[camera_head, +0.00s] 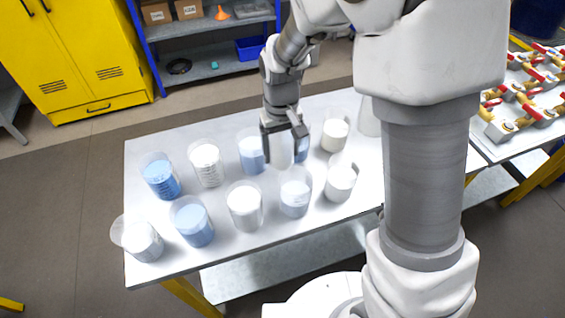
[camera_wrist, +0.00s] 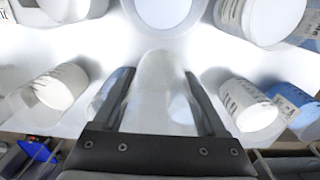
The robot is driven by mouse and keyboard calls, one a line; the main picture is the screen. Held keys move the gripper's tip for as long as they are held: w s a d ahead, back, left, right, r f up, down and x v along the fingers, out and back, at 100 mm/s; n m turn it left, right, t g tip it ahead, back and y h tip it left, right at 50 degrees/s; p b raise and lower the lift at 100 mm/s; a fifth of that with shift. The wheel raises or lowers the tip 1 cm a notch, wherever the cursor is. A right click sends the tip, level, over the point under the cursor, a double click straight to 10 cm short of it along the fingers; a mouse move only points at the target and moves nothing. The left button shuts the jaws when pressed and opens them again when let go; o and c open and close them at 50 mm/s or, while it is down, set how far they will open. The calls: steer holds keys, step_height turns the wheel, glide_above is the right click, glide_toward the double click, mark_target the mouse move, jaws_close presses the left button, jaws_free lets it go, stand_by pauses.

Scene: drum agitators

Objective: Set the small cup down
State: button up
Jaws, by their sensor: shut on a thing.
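My gripper (camera_head: 284,132) is over the middle of the grey table (camera_head: 160,285). It is shut on a small pale translucent cup (camera_head: 281,152), which hangs between the two dark fingers. The cup looks upright among the larger cups. I cannot tell whether its base touches the table.
Larger clear cups with blue or white contents surround it: a blue one (camera_head: 251,154) at left, a pale blue one (camera_head: 295,197) in front, a white one (camera_head: 335,133) at right. A second table (camera_head: 480,150) holds red-handled valves (camera_head: 535,110).

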mark_target(282, 134)
steer(key=shift+f, duration=3.4)
steer(key=shift+f+b, duration=0.2)
steer(key=shift+b, duration=0.15)
steer(key=o, duration=1.2)
steer(key=shift+o, duration=0.2)
steer(key=shift+r, duration=0.1)
step_height(282, 134, up, 12)
steer(key=shift+r+p, duration=0.2)
steer(key=shift+p, duration=0.3)
